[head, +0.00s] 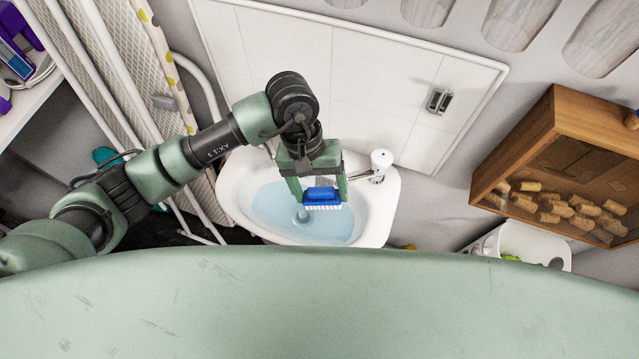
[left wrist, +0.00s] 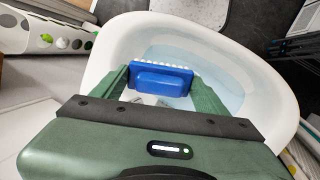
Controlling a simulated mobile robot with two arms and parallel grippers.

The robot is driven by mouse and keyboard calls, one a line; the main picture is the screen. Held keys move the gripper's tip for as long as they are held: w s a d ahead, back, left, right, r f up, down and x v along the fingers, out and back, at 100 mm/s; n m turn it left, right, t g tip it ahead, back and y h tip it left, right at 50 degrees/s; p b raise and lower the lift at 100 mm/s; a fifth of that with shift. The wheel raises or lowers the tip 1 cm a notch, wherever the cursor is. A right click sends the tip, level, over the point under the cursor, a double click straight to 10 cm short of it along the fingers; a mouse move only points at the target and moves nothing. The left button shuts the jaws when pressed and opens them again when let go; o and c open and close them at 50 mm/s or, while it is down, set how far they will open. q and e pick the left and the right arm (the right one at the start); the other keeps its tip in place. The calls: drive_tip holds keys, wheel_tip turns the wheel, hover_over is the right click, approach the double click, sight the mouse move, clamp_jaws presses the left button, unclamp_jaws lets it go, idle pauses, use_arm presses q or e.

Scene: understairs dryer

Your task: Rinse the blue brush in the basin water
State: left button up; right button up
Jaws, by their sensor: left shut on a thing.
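The blue brush (head: 322,196) has a blue body and a row of white bristles. My left gripper (head: 318,190) is shut on it, with a green finger at each end. In the head view the bristles face down over the water (head: 275,212) in the white basin (head: 228,196). I cannot tell whether the bristles touch the water. The brush (left wrist: 160,80) also shows between the fingers of my left gripper (left wrist: 160,88) in the left wrist view, in front of the basin (left wrist: 275,80). My right gripper is not in view.
A tap (head: 380,163) stands at the basin's right rim, close to my left gripper. White tiles (head: 380,75) cover the wall behind. A wooden box with corks (head: 565,212) and a white bin (head: 540,243) are to the right. An ironing board (head: 125,60) leans at the left.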

sight(321, 200)
use_arm(q)
wheel_tip(321, 200, down, 3)
drive_tip(key=shift+r+b, duration=0.1)
drive_tip(key=shift+b, duration=0.3)
drive_tip(key=shift+f+b, duration=0.3)
drive_tip(key=shift+f, duration=0.55)
wheel_tip(321, 200, down, 8)
drive_tip(key=b, duration=0.9)
drive_tip(key=shift+f+b, duration=0.25)
drive_tip(key=shift+b, duration=0.05)
wheel_tip(321, 200, down, 2)
drive_tip(key=shift+f+b, duration=0.1)
drive_tip(key=shift+b, duration=1.1)
drive_tip(key=shift+a+f+b, duration=0.1)
drive_tip(key=shift+f+b, duration=0.25)
drive_tip(key=shift+b, duration=0.1)
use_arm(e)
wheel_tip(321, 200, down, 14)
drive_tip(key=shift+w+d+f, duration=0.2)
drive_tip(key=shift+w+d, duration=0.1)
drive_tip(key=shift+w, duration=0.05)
use_arm(q)
drive_tip(key=shift+r, duration=0.1)
